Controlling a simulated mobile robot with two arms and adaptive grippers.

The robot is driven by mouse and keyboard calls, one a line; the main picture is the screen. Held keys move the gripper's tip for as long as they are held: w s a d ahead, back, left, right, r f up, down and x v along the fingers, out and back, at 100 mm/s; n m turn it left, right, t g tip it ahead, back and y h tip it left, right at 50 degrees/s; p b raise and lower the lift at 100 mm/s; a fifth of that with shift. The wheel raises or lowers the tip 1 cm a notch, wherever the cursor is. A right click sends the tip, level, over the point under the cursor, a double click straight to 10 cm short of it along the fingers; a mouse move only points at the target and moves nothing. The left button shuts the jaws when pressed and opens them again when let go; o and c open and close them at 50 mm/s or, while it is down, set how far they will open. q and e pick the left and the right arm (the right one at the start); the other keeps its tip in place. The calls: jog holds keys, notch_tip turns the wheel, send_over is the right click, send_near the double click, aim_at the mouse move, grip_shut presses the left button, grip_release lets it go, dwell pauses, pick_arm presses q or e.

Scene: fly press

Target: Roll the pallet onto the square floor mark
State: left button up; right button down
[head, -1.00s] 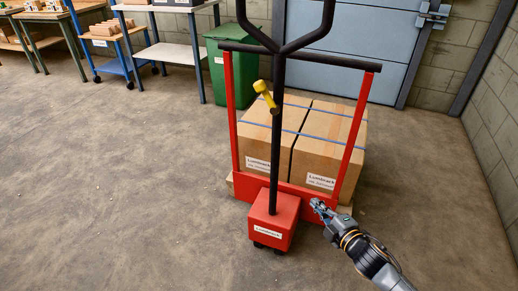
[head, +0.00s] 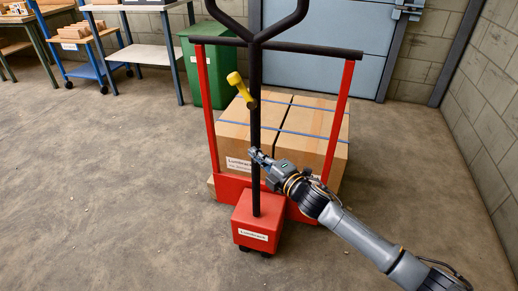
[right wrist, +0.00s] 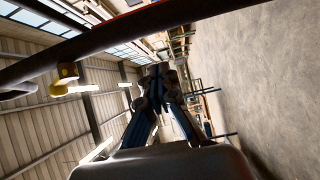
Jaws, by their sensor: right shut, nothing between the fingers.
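A red pallet truck (head: 257,228) with a black pole and forked handle stands in the middle of the head view. A yellow lever (head: 240,90) sits on its pole. Two strapped cardboard boxes (head: 310,152) rest behind the red frame on the pallet, of which only a small wooden edge (head: 211,187) shows. My right gripper (head: 256,154) is shut and empty, in front of the boxes and close to the pole; contact cannot be told. In the right wrist view the gripper (right wrist: 160,72) lies right of the yellow lever (right wrist: 66,78). No square floor mark shows. My left gripper is not in view.
A green bin (head: 212,65) and a workbench (head: 140,55) stand behind the truck at the left. A blue door (head: 350,50) is behind it, with a block wall (head: 490,110) at the right. The concrete floor left of the truck is clear.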

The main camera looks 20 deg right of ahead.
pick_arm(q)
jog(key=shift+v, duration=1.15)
pick_arm(e)
jog(key=shift+w+d, duration=0.45)
jog(key=shift+w, duration=0.4)
jog(key=shift+w+d, duration=0.4)
jog(key=shift+w, duration=0.4)
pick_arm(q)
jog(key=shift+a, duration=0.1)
